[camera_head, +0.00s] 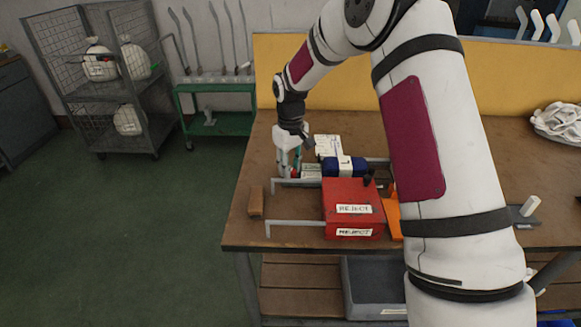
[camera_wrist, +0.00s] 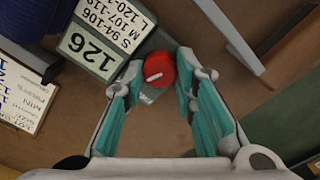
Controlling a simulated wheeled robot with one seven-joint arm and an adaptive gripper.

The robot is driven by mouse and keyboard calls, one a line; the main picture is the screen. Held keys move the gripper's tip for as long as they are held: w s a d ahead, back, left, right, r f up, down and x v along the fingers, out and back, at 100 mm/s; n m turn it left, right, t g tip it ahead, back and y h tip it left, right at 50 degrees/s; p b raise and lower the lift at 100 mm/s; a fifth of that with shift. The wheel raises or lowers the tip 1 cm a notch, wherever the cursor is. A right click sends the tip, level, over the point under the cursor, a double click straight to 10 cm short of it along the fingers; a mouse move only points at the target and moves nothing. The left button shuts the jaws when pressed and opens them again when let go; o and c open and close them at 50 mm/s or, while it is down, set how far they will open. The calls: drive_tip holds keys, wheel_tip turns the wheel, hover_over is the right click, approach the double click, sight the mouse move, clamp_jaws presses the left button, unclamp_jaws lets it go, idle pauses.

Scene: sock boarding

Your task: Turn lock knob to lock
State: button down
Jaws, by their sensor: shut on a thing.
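A red round lock knob with a white pointer line (camera_wrist: 159,70) shows in the wrist view between my fingertips. It sits beside a grey-green block with a white label reading 126 and size ranges (camera_wrist: 100,40). My gripper (camera_wrist: 160,80) has teal finger pads, and its tips are closed against the two sides of the knob. In the head view my gripper (camera_head: 289,163) points down at the left part of the workbench, left of the blue roll (camera_head: 344,166). The knob is mostly hidden there by the fingers.
A red box labelled REJECT (camera_head: 345,195) stands in front of the gripper. Grey metal bars (camera_head: 290,222) stick out leftward nearby. A small wooden block (camera_head: 256,201) lies near the bench's left edge. A white printed card (camera_wrist: 25,90) lies left in the wrist view.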

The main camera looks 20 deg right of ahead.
drive_tip(key=c, duration=1.3)
unclamp_jaws()
drive_tip(key=shift+d, duration=0.1)
drive_tip(key=shift+r, duration=4.05)
